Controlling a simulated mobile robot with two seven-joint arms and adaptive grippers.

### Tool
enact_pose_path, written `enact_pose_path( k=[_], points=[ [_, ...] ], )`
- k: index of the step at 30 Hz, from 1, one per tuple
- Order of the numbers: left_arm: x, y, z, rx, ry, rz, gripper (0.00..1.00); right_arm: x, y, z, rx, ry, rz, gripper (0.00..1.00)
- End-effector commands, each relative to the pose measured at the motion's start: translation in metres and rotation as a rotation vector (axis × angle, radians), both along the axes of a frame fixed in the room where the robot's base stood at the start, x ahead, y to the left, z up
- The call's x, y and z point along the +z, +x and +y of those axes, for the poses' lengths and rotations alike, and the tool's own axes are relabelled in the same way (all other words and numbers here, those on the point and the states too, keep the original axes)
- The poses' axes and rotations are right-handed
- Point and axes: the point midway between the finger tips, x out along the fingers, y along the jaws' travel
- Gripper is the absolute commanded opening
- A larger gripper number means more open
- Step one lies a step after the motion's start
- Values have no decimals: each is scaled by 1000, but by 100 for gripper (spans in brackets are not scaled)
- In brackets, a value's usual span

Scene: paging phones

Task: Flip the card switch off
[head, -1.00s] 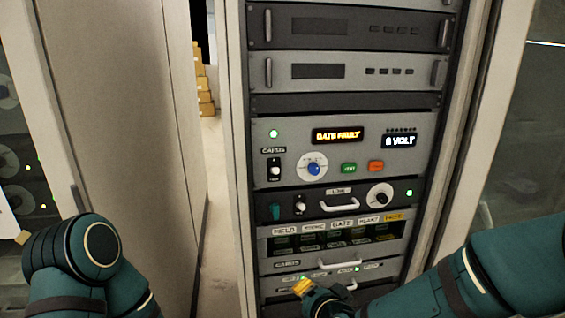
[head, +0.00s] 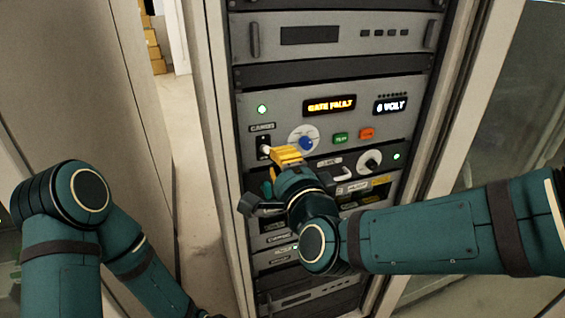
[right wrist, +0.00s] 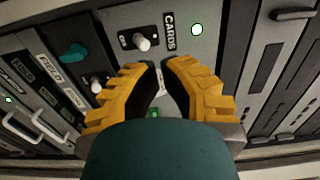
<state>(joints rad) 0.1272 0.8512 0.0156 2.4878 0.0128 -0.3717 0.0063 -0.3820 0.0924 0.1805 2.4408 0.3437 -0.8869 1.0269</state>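The card switch (head: 263,149) is a small white toggle on a dark plate under the CARDS label (head: 262,127), at the left of the grey panel. In the right wrist view the card switch (right wrist: 142,42) stands just beyond my fingertips, a little left of the gap. My right gripper (head: 277,154) is just right of the switch and below the dial. In the right wrist view its yellow fingers (right wrist: 160,66) are close together with a narrow gap and nothing held. I cannot tell whether a finger touches the switch.
Right of the switch are a blue knob (head: 306,143), a green button (head: 340,138) and an orange button (head: 367,133). A lit GATE FAULT display (head: 330,105) is above. A teal switch (right wrist: 73,52) and another white toggle (right wrist: 96,85) sit on the lower panel.

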Motion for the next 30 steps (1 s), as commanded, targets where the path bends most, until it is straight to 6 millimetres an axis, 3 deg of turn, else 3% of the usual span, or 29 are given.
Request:
enact_pose_path(
  k=[9,18,30],
  points=[
    [13,4,1,7,2,-9,47,0,34,11,-1,0,4,0],
    [-3,0,0,0,0,1,47,-2,61,19,-1,0,1,0],
    [-6,-2,0,-4,-1,4,47,-1,71,22,-1,-2,3,0]
  ],
)
